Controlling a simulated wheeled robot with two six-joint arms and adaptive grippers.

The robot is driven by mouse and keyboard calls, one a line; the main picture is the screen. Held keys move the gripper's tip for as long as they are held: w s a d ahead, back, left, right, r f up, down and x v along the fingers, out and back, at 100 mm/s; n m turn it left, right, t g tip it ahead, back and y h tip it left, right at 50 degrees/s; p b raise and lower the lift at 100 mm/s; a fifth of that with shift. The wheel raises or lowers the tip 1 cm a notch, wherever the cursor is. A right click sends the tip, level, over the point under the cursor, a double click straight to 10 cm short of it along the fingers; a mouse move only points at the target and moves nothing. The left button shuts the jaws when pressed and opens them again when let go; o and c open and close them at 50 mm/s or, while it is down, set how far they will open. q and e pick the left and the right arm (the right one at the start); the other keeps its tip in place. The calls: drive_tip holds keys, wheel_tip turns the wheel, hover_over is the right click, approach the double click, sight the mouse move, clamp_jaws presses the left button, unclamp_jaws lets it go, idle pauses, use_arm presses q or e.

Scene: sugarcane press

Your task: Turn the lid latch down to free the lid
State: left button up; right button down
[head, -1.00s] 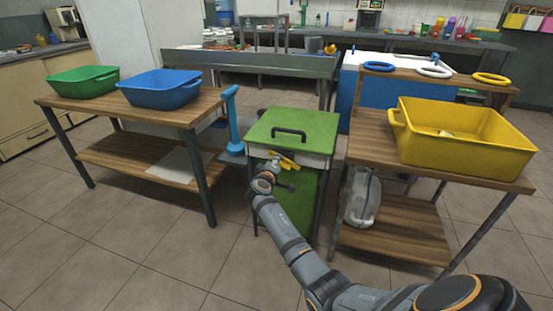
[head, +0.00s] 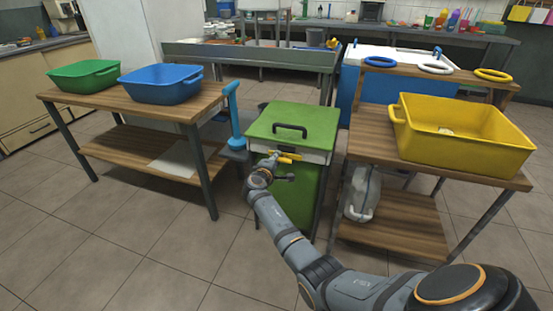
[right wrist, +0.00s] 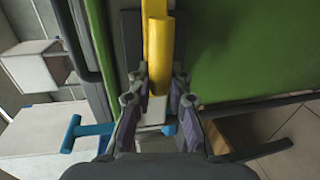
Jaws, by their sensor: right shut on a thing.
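The press box has a green lid (head: 306,119) with a dark handle (head: 290,128), lying closed on its top. The yellow lid latch (head: 291,156) is on the front face, just below the lid's edge, and looks roughly level with a slight tilt. My right gripper (head: 270,165) is at the latch. In the right wrist view, the fingers of my right gripper (right wrist: 157,92) are shut on the near end of the yellow latch (right wrist: 157,45), whose far part lies along a dark plate. My left gripper is not in view.
A wooden table (head: 95,97) on the left holds a green tub (head: 82,78) and a blue tub (head: 160,88). A light-blue lever (head: 234,118) stands left of the press. A wooden bench (head: 370,135) with a yellow tub (head: 462,148) stands close on the right. Open floor lies in front.

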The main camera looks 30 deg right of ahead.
drive_tip(key=shift+f, duration=0.1)
drive_tip(key=c, duration=1.3)
unclamp_jaws()
drive_tip(key=shift+o, duration=0.2)
drive_tip(key=v, duration=0.7)
drive_tip(key=shift+a, duration=0.2)
drive_tip(key=shift+s, duration=0.15)
